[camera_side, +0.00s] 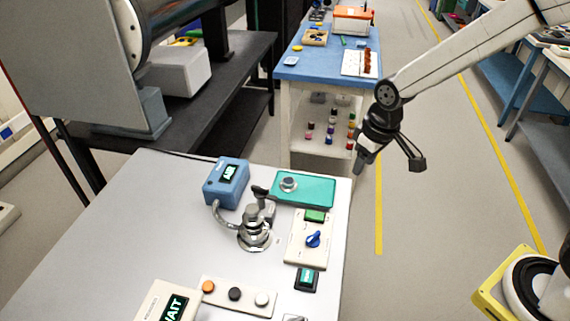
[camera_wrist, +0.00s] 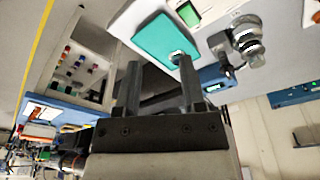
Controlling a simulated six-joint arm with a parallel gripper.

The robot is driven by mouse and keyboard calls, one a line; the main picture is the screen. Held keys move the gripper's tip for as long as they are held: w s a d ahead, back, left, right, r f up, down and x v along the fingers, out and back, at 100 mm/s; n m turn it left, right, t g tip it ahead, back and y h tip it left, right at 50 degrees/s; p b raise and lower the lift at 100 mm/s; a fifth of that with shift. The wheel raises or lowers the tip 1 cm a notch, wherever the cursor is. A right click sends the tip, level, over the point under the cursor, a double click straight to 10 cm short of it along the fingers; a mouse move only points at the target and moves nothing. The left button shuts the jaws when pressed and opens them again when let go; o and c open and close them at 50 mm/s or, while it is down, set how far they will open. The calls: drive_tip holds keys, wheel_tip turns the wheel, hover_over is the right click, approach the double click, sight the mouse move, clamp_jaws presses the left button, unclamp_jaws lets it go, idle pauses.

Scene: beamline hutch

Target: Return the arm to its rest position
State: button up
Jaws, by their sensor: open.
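My gripper (camera_side: 388,165) hangs in the air past the right edge of the white table (camera_side: 120,215) in the side view, over the floor aisle. In the wrist view, the two dark fingers of my gripper (camera_wrist: 158,80) stand apart with nothing between them. The gripper touches nothing that I can see. My arm reaches down to it from the upper right of the side view.
The table holds a teal plate (camera_side: 315,189), a metal fitting (camera_side: 254,232), a blue display box (camera_side: 226,182), a panel with a blue knob (camera_side: 312,239) and a button strip (camera_side: 238,296). A blue-topped bench (camera_side: 310,67) stands behind. The aisle is clear.

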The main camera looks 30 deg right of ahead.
drive_tip(key=s+d+f+m, duration=0.1)
drive_tip(key=s+d, duration=0.3)
drive_tip(key=s, duration=0.6)
drive_tip(key=shift+d+f+m+t, duration=0.15)
drive_tip(key=shift+m+t, duration=0.15)
drive_tip(key=shift+m, duration=0.3)
